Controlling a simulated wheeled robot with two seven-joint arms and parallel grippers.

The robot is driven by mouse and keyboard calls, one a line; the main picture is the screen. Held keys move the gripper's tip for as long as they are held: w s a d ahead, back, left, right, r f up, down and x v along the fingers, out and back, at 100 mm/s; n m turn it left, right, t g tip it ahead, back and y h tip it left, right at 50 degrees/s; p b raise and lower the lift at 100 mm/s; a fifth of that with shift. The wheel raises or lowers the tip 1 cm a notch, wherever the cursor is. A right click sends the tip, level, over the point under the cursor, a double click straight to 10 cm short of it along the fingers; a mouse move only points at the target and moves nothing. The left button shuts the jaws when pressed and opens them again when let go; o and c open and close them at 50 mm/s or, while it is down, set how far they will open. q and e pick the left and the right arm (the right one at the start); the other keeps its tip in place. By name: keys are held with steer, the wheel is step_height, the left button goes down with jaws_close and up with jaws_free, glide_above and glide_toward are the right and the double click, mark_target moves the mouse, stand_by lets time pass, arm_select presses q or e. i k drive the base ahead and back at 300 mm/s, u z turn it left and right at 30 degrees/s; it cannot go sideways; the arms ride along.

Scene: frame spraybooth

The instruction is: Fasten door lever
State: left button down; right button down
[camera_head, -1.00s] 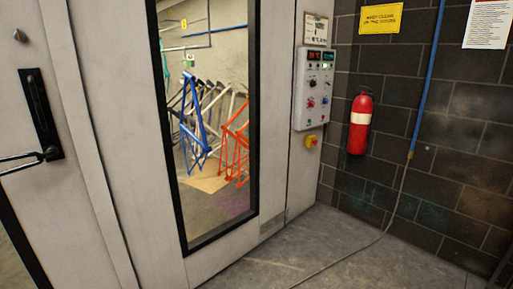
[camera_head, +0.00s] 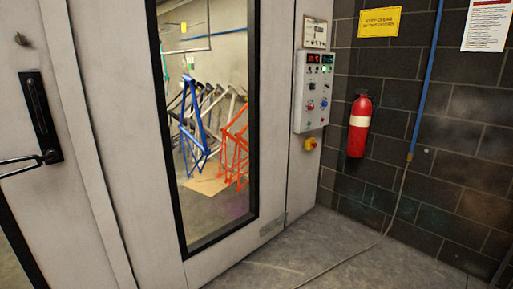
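The door lever (camera_head: 20,167) is a thin dark handle at the left edge of the head view. It lies nearly horizontal, running left from a pivot low on a tall black backplate (camera_head: 39,112). Its far left end is cut off by the picture edge. The backplate is on the pale grey door panel (camera_head: 45,210), left of a vertical seam. Neither of my grippers shows in this view, and nothing of mine touches the visible part of the lever.
A tall black-framed window (camera_head: 220,215) shows blue and orange frames inside. Right of it are a control box (camera_head: 313,85), a red-and-yellow stop button (camera_head: 310,144), a red fire extinguisher (camera_head: 359,125) and a blue pipe (camera_head: 427,75). A hose (camera_head: 345,262) crosses the otherwise clear floor.

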mark_target(52, 154)
steer(key=u, duration=1.55)
steer(key=k, duration=0.55)
steer(key=u, duration=0.6)
steer(key=i, duration=1.3)
steer(key=u, duration=0.55)
